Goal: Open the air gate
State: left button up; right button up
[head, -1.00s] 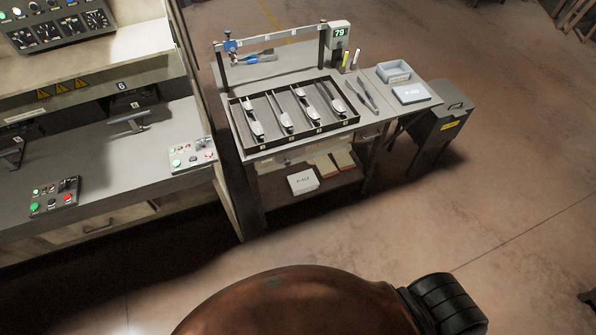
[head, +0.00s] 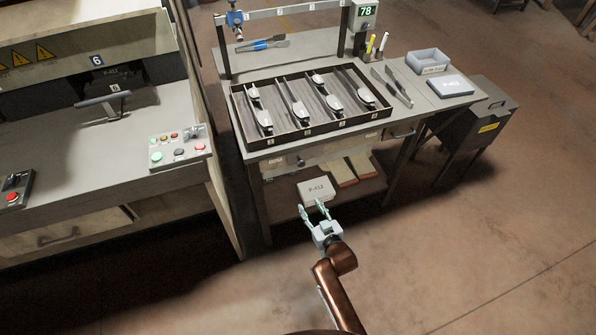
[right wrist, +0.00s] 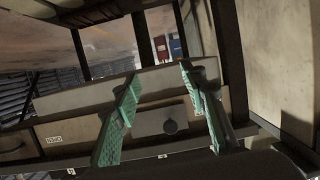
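No part is labelled air gate. A blue fitting (head: 235,18), which may be it, sits at the left end of the rail (head: 290,10) above the workbench; I cannot tell whether it is open or shut. My right gripper (head: 313,207) is open and empty, low in front of the workbench, well below and apart from the blue fitting. My left gripper is not in view.
A dark tray (head: 310,137) with several brake shoes lies on the workbench. A blue-handled tool (head: 262,43) lies behind it. A white box (head: 317,190) is on the lower shelf near my right gripper. A machine with a button panel (head: 180,148) stands left.

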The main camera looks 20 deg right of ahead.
aim_at(302, 165)
jog(key=w+r+t+b, duration=0.3)
jog(key=w+r+b, duration=0.15)
jog(key=r, duration=0.65)
jog(key=shift+m, duration=0.4)
jog(key=w+b, duration=0.1)
jog(key=w, duration=0.2)
jog(key=w+b, duration=0.2)
jog(key=w, duration=0.1)
jog(key=shift+d+r, duration=0.15)
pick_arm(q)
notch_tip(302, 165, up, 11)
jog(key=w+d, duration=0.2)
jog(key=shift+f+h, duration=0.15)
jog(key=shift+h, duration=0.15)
pick_arm(e)
jog(key=shift+w+r, duration=0.1)
jog(key=shift+w, duration=0.2)
jog(key=shift+c, duration=0.2)
grip_shut()
